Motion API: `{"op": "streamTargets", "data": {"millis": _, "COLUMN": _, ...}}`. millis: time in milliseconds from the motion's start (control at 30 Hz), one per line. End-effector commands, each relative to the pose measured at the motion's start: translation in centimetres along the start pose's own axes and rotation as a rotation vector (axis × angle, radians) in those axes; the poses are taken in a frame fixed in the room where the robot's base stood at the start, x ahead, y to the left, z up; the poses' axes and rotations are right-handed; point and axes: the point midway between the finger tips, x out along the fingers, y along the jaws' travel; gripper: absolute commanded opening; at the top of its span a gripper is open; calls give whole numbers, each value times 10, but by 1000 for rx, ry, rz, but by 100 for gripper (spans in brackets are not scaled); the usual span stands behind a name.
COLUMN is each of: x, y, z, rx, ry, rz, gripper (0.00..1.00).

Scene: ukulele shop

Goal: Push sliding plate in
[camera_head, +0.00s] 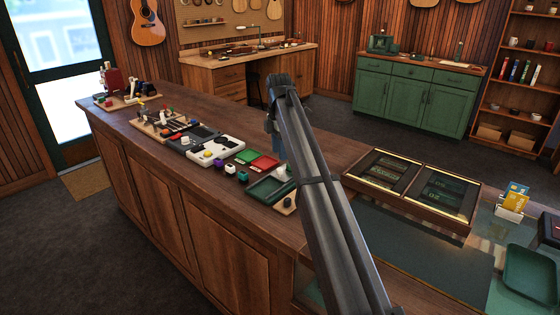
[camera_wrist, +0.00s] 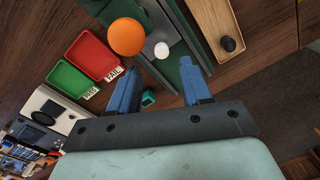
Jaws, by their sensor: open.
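My gripper (camera_wrist: 160,74) is open, its two blue fingers spread over the counter in the wrist view. In front of the fingers is a dark green tray-like fixture (camera_wrist: 177,25) with straight raised edges and a grey surface. In the head view the green fixture (camera_head: 262,189) lies on the counter, partly hidden by my arm, which also hides most of the gripper.
A red FAIL tray (camera_wrist: 92,53) and a green PASS tray (camera_wrist: 72,78) lie left of the fingers. A wooden tray with a dark oval piece (camera_wrist: 228,44) lies to the right. A glass-topped display case (camera_head: 412,190) stands right of my arm. Small items crowd the counter (camera_head: 144,158) leftward.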

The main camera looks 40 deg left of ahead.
Motion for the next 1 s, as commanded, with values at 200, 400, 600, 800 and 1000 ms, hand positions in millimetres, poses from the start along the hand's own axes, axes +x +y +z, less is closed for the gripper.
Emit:
{"op": "streamTargets", "data": {"millis": 200, "x": -42, "y": 2, "z": 0, "rx": 0, "ry": -1, "rz": 2, "gripper": 48}}
{"op": "streamTargets", "data": {"millis": 400, "x": -65, "y": 1, "z": 0, "rx": 0, "ry": -1, "rz": 1, "gripper": 48}}
{"op": "streamTargets", "data": {"millis": 600, "x": -74, "y": 0, "z": 0, "rx": 0, "ry": -1, "rz": 0, "gripper": 48}}
{"op": "streamTargets", "data": {"millis": 800, "x": -75, "y": 0, "z": 0, "rx": 0, "ry": -1, "rz": 0, "gripper": 48}}
{"op": "streamTargets", "data": {"millis": 1000, "x": -74, "y": 0, "z": 0, "rx": 0, "ry": 0, "rz": 0, "gripper": 48}}
